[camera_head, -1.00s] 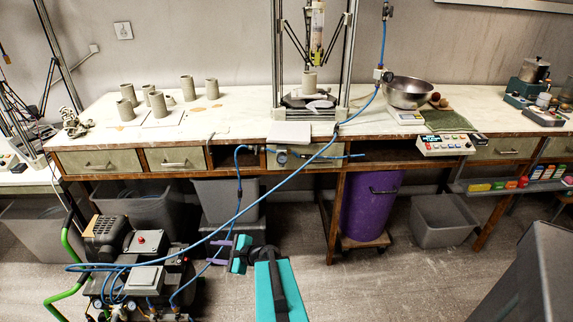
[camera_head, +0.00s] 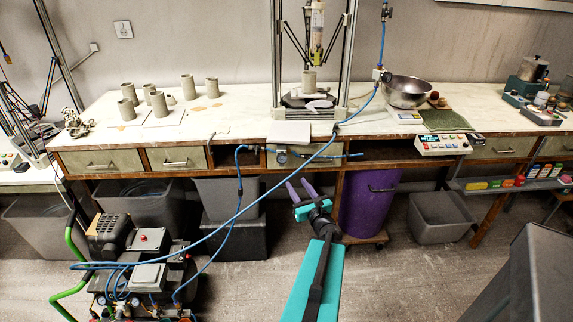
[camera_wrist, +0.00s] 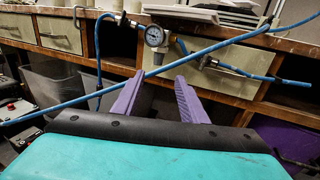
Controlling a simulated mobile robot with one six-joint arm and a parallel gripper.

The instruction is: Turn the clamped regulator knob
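The regulator (camera_head: 282,158) is fixed under the bench's front edge, before a drawer. My gripper (camera_head: 298,186) has two purple fingers. They are apart and empty, pointing up toward the bench front, below and slightly right of the regulator in the head view. In the wrist view my gripper (camera_wrist: 156,84) is below the gauge, with clear space between the fingers.
A blue hose (camera_wrist: 88,98) crosses diagonally between the camera and the bench, passing near the fingertips in the picture. A purple bin (camera_head: 368,205) stands under the bench to the right. The compressor (camera_head: 140,245) is at lower left. Grey bins (camera_head: 228,195) stand under the bench.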

